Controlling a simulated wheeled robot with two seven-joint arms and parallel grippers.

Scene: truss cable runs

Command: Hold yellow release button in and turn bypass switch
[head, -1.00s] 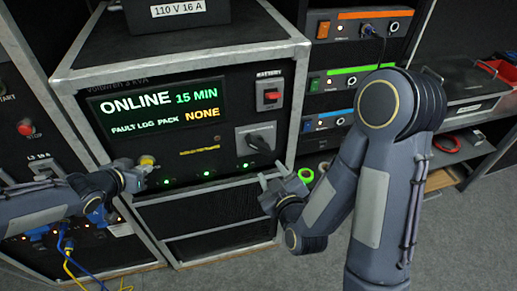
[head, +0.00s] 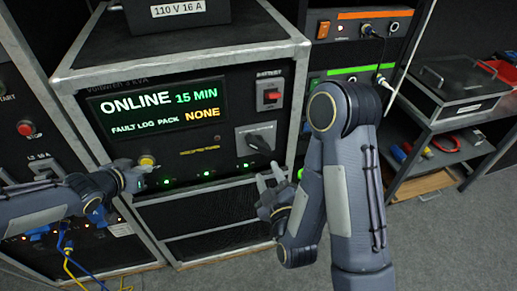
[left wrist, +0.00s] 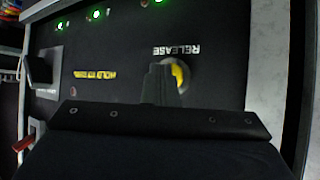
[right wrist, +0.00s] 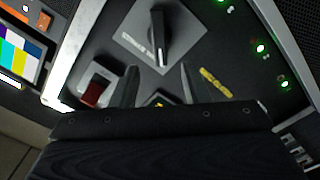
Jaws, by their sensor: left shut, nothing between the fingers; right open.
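The yellow release button (head: 147,160) is at the lower left of the UPS front panel, below the lit display. My left gripper (head: 142,170) is shut and empty, its tips at the button. In the left wrist view the closed fingers (left wrist: 161,80) overlap the yellow button (left wrist: 179,76), beside the RELEASE label; whether they press it I cannot tell. The black bypass switch (head: 258,143) is on a grey plate at the panel's lower right. My right gripper (head: 268,177) is open below it. In the right wrist view the switch (right wrist: 158,38) lies beyond the open fingertips (right wrist: 158,72), apart from them.
A red battery switch (head: 270,95) sits above the bypass switch, and a row of green lights (head: 208,174) runs below. The display (head: 157,108) reads ONLINE, 15 MIN, fault log pack NONE. A rack with cables (head: 360,50) stands right. Grey floor (head: 440,240) is clear.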

